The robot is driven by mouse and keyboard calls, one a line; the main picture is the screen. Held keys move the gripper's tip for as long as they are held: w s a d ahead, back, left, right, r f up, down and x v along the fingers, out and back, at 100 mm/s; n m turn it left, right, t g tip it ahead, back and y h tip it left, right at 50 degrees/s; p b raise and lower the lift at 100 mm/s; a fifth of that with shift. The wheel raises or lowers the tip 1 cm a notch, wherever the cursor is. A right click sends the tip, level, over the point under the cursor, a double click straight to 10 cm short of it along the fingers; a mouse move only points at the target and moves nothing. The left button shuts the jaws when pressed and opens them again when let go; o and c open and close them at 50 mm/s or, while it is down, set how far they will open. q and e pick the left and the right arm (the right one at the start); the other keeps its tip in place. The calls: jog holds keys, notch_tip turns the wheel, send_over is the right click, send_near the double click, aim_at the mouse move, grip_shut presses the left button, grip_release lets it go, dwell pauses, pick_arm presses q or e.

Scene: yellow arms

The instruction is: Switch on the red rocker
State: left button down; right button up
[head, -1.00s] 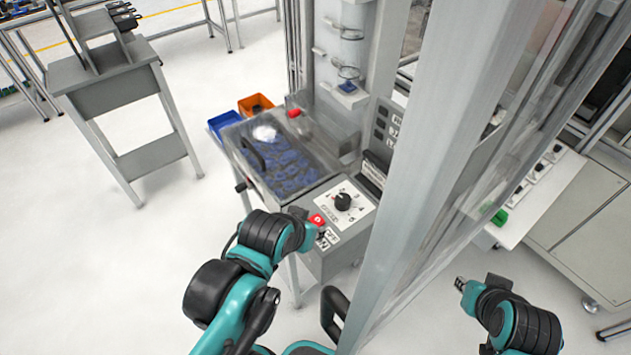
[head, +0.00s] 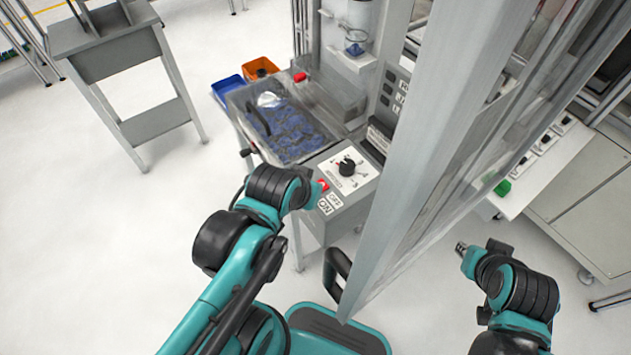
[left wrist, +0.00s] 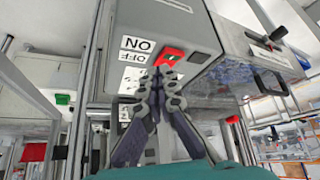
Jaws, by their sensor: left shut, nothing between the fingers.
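The red rocker (head: 323,184) sits on the sloping grey panel of the machine, beside the white OFF and ON labels (head: 325,207). In the left wrist view the rocker (left wrist: 174,55) is a red rectangle with a small white mark; its on or off position cannot be told. My left gripper (left wrist: 159,73) is shut and empty, its fingertips at the near edge of the rocker; contact cannot be told. In the head view my left gripper (head: 314,192) is mostly hidden by its own wrist. My right gripper (head: 461,247) is away to the right, beyond the grey post.
A black dial (head: 347,167) is on the same panel. A clear-lidded bin (head: 285,130) of blue parts adjoins it. A tall grey post (head: 430,150) with a clear pane stands between my arms. Open floor (head: 100,240) lies to the left.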

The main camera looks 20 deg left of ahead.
pick_arm(q)
jog(key=w+a+r+n+g+p, duration=0.1)
jog(key=w+r+n+g+p, duration=0.4)
jog(key=p, duration=0.9)
notch_tip(320, 180, up, 6)
jog(key=n+g, duration=0.3)
jog(key=n, duration=0.3)
jog(key=shift+w+f+y, duration=0.2)
jog(key=shift+w+y, duration=0.1)
jog(key=shift+w, duration=0.1)
jog(key=shift+f, duration=0.15)
jog(key=f+b, duration=0.1)
jog(key=f, duration=0.3)
jog(key=s+f+b, duration=0.1)
jog(key=f, duration=0.4)
jog(key=a+f+b, duration=0.1)
jog(key=f+b, duration=0.1)
jog(key=f, duration=0.2)
jog(key=shift+s+f, duration=0.25)
jog(key=shift+f, duration=0.05)
jog(key=shift+f, duration=0.1)
